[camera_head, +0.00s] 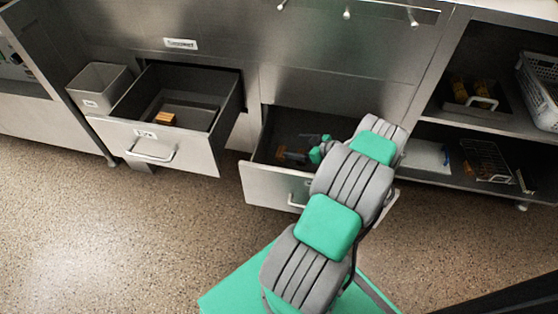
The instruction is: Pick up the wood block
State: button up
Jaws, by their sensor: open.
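A small orange-tan block (165,117), which looks like wood, lies in the open left drawer (150,146), near its front. My arm reaches over the open right drawer (270,185). My gripper (296,154) is small and dark in the picture, at or inside that drawer, to the right of the left drawer. It is open. Small dark and brownish shapes lie around it, too small to identify, and I cannot tell whether one is a wood block. My arm hides the right part of this drawer.
A grey bin (99,87) stands left of the left drawer. On the right, open shelves hold a white perforated basket (540,88), a wire rack (486,160) and a dark tray with orange-yellow items (474,97). The speckled floor (120,245) in front is clear.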

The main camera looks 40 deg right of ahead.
jog(key=b, duration=0.3)
send_near(282, 151)
jog(key=x, duration=0.2)
jog(key=shift+w+d+f, duration=0.1)
jog(key=shift+w+f, duration=0.05)
jog(key=shift+f, duration=0.25)
jog(key=shift+w+f, duration=0.1)
jog(key=shift+f, duration=0.2)
jog(key=b+x, duration=0.1)
jog(key=x, duration=0.1)
jog(key=b+x, duration=0.1)
jog(key=x, duration=0.2)
jog(key=b+x, duration=0.2)
jog(key=shift+w+a+r, duration=0.2)
jog(key=shift+w, duration=0.05)
jog(key=c, duration=1.4)
